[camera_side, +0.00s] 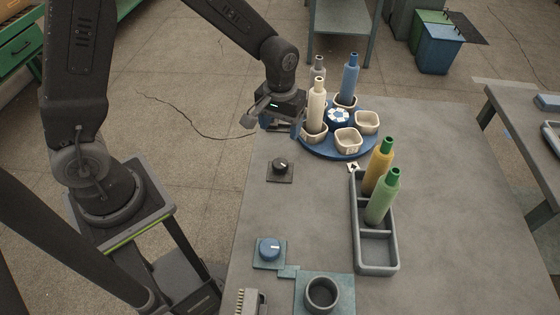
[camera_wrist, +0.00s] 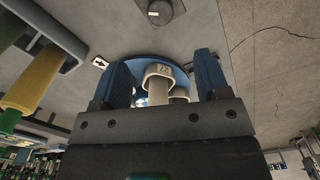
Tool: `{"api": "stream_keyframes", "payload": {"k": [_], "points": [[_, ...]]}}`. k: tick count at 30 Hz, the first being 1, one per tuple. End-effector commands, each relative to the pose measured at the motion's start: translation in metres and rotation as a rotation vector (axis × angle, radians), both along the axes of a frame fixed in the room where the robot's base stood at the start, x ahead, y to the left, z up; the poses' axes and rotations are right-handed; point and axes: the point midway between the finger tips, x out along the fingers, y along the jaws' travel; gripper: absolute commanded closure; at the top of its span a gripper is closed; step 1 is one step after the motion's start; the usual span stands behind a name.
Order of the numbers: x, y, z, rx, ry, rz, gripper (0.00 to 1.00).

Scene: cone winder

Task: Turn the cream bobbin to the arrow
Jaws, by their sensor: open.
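The cream bobbin (camera_side: 317,103) stands upright in a pale cup (camera_side: 313,135) at the left of the blue turntable (camera_side: 338,156). A small white arrow card (camera_side: 353,168) lies at the turntable's near edge, by an empty cup (camera_side: 348,141). My gripper (camera_side: 283,127) is open and just left of the cream bobbin, with nothing held. In the wrist view, the gripper's blue fingers (camera_wrist: 162,58) stand apart on either side of a labelled cup (camera_wrist: 160,71) and the cream bobbin (camera_wrist: 158,92). The bobbin's upper part is hidden there by the gripper body. The arrow card (camera_wrist: 99,62) shows at left.
A blue bobbin (camera_side: 349,78) and a grey bobbin (camera_side: 319,67) stand on the turntable's far side; another cup (camera_side: 367,121) is empty. A grey tray (camera_side: 377,252) holds yellow (camera_side: 378,168) and green (camera_side: 382,202) bobbins. A black knob (camera_side: 280,165) sits in front of the gripper.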

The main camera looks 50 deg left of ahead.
Motion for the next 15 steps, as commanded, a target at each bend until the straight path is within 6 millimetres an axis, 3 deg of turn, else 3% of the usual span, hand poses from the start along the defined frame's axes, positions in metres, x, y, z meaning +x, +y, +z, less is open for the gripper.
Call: {"api": "stream_keyframes", "payload": {"k": [15], "points": [[-0.002, 0.000, -0.095, -0.002, 0.006, -0.002, 0.31]]}}
